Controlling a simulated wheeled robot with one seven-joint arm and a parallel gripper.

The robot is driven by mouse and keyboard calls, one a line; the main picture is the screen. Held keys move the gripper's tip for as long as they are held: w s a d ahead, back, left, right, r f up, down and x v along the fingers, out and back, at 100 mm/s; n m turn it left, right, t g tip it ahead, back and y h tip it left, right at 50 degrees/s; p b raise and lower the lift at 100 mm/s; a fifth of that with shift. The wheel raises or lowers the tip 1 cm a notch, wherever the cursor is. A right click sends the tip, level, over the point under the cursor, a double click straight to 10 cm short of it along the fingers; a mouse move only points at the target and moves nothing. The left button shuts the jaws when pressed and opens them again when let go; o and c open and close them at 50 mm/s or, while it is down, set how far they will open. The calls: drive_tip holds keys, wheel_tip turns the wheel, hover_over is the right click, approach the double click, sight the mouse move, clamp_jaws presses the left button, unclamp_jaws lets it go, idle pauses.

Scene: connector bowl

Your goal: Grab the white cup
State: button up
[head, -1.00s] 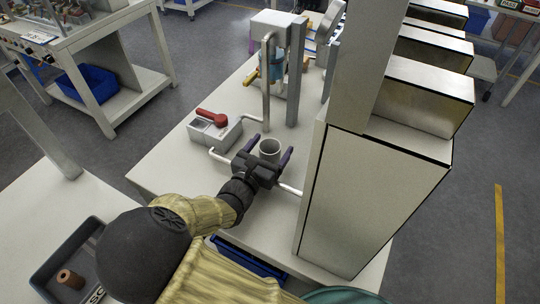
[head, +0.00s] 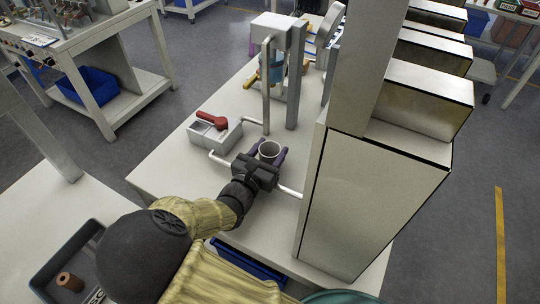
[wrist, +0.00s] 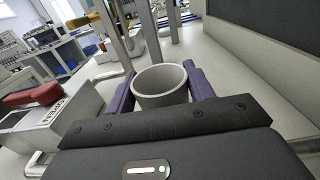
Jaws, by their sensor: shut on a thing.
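The white cup (head: 269,150) stands upright on the pale worktop, open end up. My gripper (head: 268,156) reaches it from the near side, with one dark purple finger on each side of the cup. In the wrist view the cup (wrist: 162,86) sits between the two fingers of my gripper (wrist: 162,90), which are shut on its sides. The lower part of the cup is hidden behind the gripper body.
A grey box with a red handle (head: 212,120) stands left of the cup. A metal pipe and post (head: 296,85) rise behind it. A tall grey cabinet (head: 370,200) stands close on the right. Bare worktop (head: 170,165) lies at the left.

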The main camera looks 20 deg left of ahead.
drive_tip(key=shift+r, duration=0.1)
wheel_tip(320, 180, up, 10)
drive_tip(key=p, duration=0.1)
idle(0.3)
idle(0.5)
